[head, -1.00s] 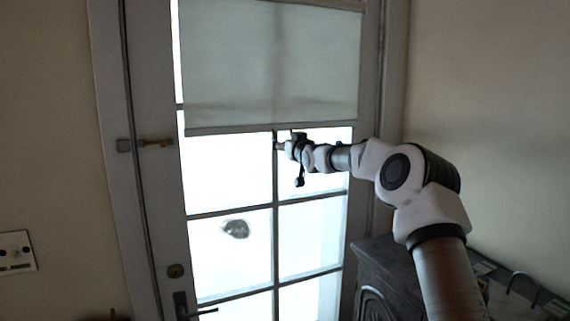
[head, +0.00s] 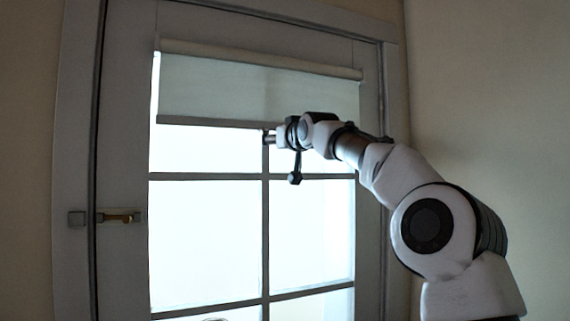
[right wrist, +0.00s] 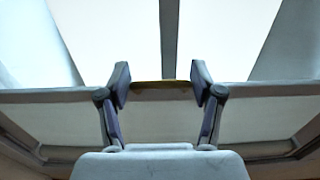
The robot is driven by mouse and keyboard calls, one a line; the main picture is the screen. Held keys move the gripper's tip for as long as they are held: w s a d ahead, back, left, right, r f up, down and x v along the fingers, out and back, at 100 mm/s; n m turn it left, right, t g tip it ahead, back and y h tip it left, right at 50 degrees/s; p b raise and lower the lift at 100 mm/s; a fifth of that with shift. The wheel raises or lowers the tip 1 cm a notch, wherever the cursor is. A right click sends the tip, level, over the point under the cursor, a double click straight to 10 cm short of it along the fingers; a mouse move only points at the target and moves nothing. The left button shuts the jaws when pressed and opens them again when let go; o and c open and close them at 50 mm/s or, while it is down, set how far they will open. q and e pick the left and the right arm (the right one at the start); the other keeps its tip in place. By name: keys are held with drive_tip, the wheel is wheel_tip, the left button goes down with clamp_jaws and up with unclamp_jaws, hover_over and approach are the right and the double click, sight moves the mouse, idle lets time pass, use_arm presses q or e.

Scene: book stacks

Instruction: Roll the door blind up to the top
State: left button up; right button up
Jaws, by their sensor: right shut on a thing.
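The door blind (head: 225,92) is a pale fabric sheet hanging from a roller (head: 250,58) at the top of the door's glass. It covers only the upper part of the panes, and its bottom bar lies a little above the first crossbar. My right gripper (head: 268,138) is at the middle of the bottom bar, shut on the blind's bottom edge. In the right wrist view, the two fingers of my right gripper (right wrist: 161,84) stand either side of a brownish strip on the bottom bar (right wrist: 50,95). My left gripper is not in view.
The glazed door (head: 125,160) is shut in its frame, with bright panes below the blind. A brass latch (head: 120,216) sits on the left side. A plain wall (head: 480,90) stands at the right.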

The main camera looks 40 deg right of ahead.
wheel_tip(320, 180, up, 9)
drive_tip(key=p, duration=0.6)
drive_tip(key=shift+s+r, duration=0.1)
drive_tip(key=shift+r, duration=0.05)
drive_tip(key=shift+r+p, duration=0.45)
drive_tip(key=shift+r, duration=0.05)
drive_tip(key=o, duration=1.4)
drive_tip(key=shift+d, duration=0.15)
drive_tip(key=shift+s, duration=0.1)
drive_tip(key=shift+f, duration=0.15)
